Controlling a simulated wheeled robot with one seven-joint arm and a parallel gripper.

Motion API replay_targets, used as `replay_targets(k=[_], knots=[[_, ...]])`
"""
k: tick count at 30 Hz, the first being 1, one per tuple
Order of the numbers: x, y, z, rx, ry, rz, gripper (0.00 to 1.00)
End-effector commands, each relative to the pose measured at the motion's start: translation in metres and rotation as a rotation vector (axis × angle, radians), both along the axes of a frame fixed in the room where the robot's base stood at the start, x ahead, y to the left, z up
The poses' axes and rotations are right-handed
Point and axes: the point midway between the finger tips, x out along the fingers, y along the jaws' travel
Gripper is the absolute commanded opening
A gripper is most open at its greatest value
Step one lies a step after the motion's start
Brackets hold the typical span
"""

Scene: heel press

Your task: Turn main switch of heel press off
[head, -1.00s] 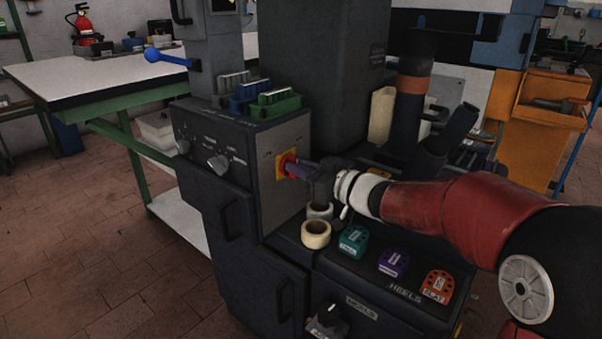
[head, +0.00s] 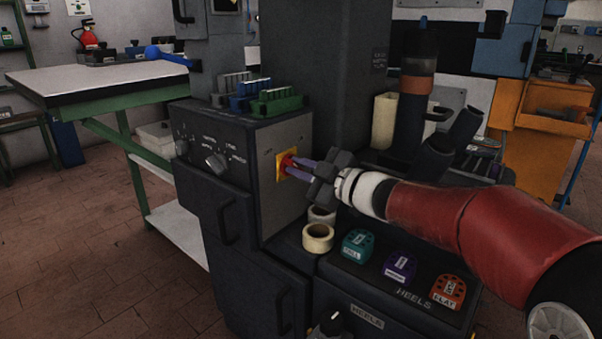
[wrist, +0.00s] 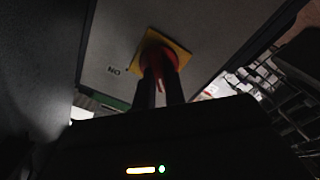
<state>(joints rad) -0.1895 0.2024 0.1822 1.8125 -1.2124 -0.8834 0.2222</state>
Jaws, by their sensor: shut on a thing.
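The main switch (head: 286,164) is a red knob on a yellow plate, on the grey side panel of the heel press (head: 270,195). My gripper (head: 297,166) reaches it from the right and is shut on the red knob, one finger on either side. In the wrist view the red knob (wrist: 157,50) sits between the fingertips of my gripper (wrist: 160,72), in front of the yellow plate (wrist: 178,47). An "ON" label shows on the panel beside the plate. The fingers partly hide the knob, and I cannot tell its exact angle.
Tape rolls (head: 318,238) and teal, purple and orange heel blocks (head: 447,291) lie on the ledge below my arm. Green and blue racks (head: 277,102) stand on top of the press. Dark cylinders (head: 414,95) rise behind my arm. A white-topped table (head: 100,82) stands at the left.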

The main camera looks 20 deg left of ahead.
Motion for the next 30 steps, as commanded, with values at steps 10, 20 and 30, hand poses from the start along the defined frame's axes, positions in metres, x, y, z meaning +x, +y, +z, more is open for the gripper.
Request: replay_targets(k=[10, 20, 30], knots=[[-0.0003, -0.0001, -0.0015, -0.018, -0.035, 0.000, 0.00], [-0.0002, -0.0001, -0.0016, -0.018, -0.035, 0.001, 0.20], [-0.0002, 0.0000, -0.0007, -0.015, -0.034, 0.000, 0.34]])
